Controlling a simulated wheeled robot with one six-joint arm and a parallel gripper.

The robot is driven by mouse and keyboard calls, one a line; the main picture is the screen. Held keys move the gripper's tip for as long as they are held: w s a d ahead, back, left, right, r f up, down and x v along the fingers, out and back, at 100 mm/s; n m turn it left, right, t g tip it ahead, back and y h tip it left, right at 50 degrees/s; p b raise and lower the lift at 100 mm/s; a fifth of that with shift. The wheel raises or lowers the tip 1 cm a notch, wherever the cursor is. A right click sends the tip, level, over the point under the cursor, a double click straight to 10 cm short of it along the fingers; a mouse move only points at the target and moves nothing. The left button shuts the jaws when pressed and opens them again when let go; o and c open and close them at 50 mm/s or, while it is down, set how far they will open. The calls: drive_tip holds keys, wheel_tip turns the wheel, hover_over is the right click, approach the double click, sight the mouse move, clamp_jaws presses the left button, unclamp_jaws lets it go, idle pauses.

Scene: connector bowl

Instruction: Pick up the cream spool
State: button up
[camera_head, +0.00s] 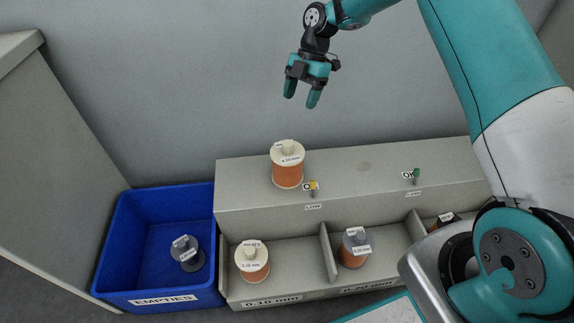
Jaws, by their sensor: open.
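A cream spool (287,164) wound with copper-coloured wire stands upright on the grey ledge, left of a small yellow part by the LOW label. A second cream spool (252,260) with the same wire stands in the lower left compartment marked 0.10 mm. My gripper (302,98) is open and empty. In the picture it is above the cream spool on the ledge, apart from it, with fingers pointing down.
A blue bin (120,260) labelled EMPTIES holds a grey spool (187,253). A grey-topped copper spool (355,247) stands in the middle compartment, right of a divider (328,254). A dark-topped spool (446,219) is partly hidden by my arm. A green part (415,174) sits on the ledge (350,185).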

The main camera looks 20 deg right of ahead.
sight(287, 143)
drive_tip(key=b+x, duration=0.4)
drive_tip(key=x, duration=1)
drive_tip(key=shift+d, duration=0.1)
clamp_jaws()
drive_tip(key=shift+r, duration=0.15)
